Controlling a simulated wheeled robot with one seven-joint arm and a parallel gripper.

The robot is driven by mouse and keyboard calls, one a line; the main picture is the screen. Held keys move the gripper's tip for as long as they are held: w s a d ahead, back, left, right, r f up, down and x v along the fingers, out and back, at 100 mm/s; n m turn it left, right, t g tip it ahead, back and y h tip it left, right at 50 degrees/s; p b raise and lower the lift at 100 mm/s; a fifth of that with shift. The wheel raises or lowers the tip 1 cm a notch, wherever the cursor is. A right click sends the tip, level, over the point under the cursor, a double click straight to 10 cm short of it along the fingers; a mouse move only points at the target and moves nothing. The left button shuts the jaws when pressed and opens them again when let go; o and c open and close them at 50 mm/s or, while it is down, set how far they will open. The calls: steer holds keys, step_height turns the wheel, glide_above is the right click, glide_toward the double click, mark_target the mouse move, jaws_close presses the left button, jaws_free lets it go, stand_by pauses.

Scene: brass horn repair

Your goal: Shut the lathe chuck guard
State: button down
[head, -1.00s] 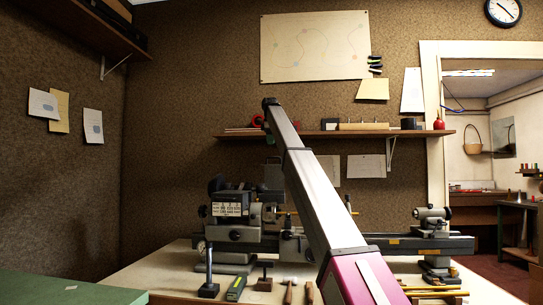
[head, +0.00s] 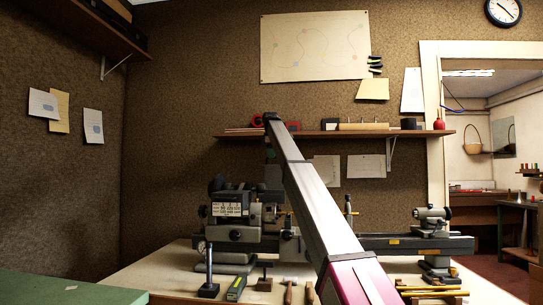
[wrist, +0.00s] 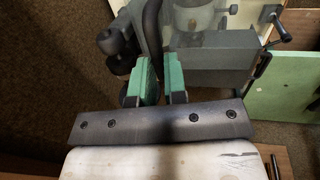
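The lathe (head: 240,232) stands on the bench, its headstock at the left and its tailstock (head: 432,222) at the right. A grey, see-through panel (head: 273,176), which looks like the chuck guard, stands raised above the headstock's right side, partly behind my arm. In the wrist view, my gripper (wrist: 160,82) points down over the headstock.
Hand tools (head: 288,291) lie along the bench front, and brass tubes (head: 432,291) lie at the right. A wall shelf (head: 340,135) with small items runs behind my arm. A green surface (head: 65,288) fills the lower left.

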steer(key=shift+s+f, duration=0.15)
steer(key=shift+s, duration=0.35)
steer(key=s+f+t, duration=0.1)
steer(key=s, duration=0.1)
steer(key=s+f+t, duration=0.1)
steer(key=s+t, duration=0.1)
steer(key=s, duration=0.1)
steer(key=s+f+t, duration=0.1)
steer(key=s, duration=0.1)
steer(key=shift+s+f+t, duration=0.25)
steer(key=shift+s+t, duration=0.05)
steer(key=s+f+t, duration=0.4)
steer(key=f, duration=0.6)
steer(key=s+f+t, duration=0.4)
steer(key=f, duration=0.6)
steer(key=shift+a+f+t+h, duration=0.15)
steer(key=shift+a+t+h, duration=0.05)
steer(key=shift+t+h, duration=0.1)
steer(key=shift+f, duration=0.1)
steer(key=c, duration=1.2)
jaws_free()
steer(key=shift+w+f, duration=0.1)
steer(key=shift+w, duration=0.05)
steer(key=shift+o, duration=0.2)
